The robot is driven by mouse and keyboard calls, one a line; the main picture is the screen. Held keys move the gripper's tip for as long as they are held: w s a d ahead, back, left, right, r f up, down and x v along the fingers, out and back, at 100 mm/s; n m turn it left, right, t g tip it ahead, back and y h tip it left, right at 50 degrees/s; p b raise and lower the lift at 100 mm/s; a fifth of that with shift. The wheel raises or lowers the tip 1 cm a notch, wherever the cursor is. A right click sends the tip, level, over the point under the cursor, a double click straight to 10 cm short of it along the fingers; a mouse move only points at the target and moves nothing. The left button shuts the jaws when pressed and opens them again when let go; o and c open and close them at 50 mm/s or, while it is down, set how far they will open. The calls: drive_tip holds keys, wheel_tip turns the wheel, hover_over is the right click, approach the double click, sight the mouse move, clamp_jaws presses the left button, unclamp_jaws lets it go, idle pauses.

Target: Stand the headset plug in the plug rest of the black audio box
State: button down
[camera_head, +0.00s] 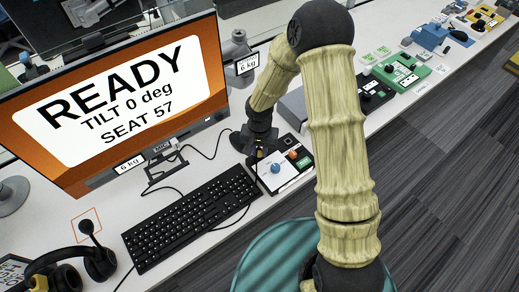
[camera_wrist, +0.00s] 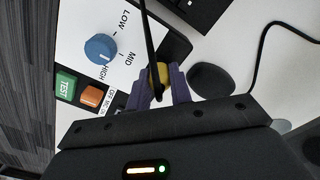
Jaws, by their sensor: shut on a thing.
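The black audio box with a white top panel (camera_head: 274,182) stands right of the keyboard; in the wrist view its panel (camera_wrist: 75,28) fills the upper left. The plug's tip and the plug rest are hidden by the fingers. In the head view my gripper (camera_head: 259,150) is small, above the box's far end.
A monitor (camera_head: 110,95) reads READY, TILT 0 deg, SEAT 57. A keyboard (camera_head: 190,218) lies left of the box, and a headset (camera_head: 75,268) lies front left. Cables cross the desk. Another box (camera_head: 375,92) and a green device (camera_head: 403,74) stand further right.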

drive_tip(key=shift+r+p, duration=2.3)
drive_tip(key=shift+r, duration=0.85)
drive_tip(key=shift+r, duration=0.1)
drive_tip(key=shift+r+p, duration=0.55)
drive_tip(key=shift+r, duration=0.05)
drive_tip(key=p, duration=0.3)
hover_over(288, 142)
drive_tip(key=shift+f, duration=0.1)
idle(0.3)
drive_tip(key=shift+f+b, duration=2.05)
drive_tip(key=shift+f, duration=0.7)
